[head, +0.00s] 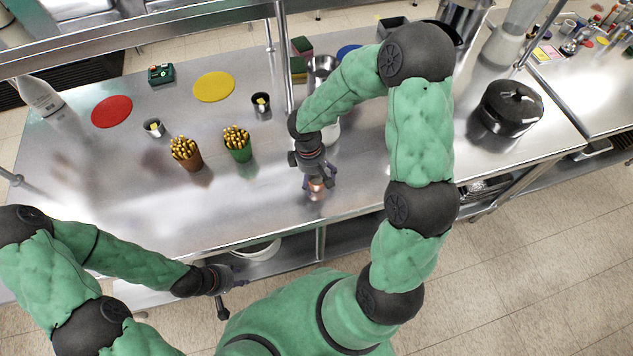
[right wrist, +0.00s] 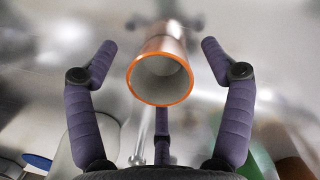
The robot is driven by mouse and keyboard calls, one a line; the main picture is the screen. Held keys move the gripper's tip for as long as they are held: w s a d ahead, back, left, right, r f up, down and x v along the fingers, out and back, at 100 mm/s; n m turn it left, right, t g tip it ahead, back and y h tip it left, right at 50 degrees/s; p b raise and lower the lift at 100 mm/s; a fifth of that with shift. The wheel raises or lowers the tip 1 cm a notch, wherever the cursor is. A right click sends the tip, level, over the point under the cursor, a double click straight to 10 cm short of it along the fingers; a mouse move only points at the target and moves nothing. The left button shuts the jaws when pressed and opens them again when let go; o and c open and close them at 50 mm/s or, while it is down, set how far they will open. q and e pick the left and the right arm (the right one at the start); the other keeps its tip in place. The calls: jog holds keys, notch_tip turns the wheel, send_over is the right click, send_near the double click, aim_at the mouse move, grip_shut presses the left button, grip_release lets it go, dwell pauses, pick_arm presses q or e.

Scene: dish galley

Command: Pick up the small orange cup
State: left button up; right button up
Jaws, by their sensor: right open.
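The small orange cup (head: 316,187) stands on the steel counter near its front edge, below my right gripper. In the right wrist view the cup (right wrist: 160,78) shows as a copper-coloured body with a bright orange rim and a pale inside. My right gripper (head: 318,181) is open, with its purple fingers (right wrist: 158,60) spread on either side of the cup and a third finger below it in the picture. I see gaps between the side fingers and the cup. My left gripper (head: 236,281) is low by the counter's front edge, away from the cup; its finger opening is unclear.
A brown cup (head: 187,154) and a green cup (head: 238,144) with yellow-tipped sticks stand to the left. Red (head: 112,111) and yellow (head: 214,87) discs lie behind them. A black pot (head: 510,107) stands right. The counter front left of the orange cup is clear.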

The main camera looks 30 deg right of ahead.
jog(key=c, duration=1.3)
jog(key=shift+r, duration=0.1)
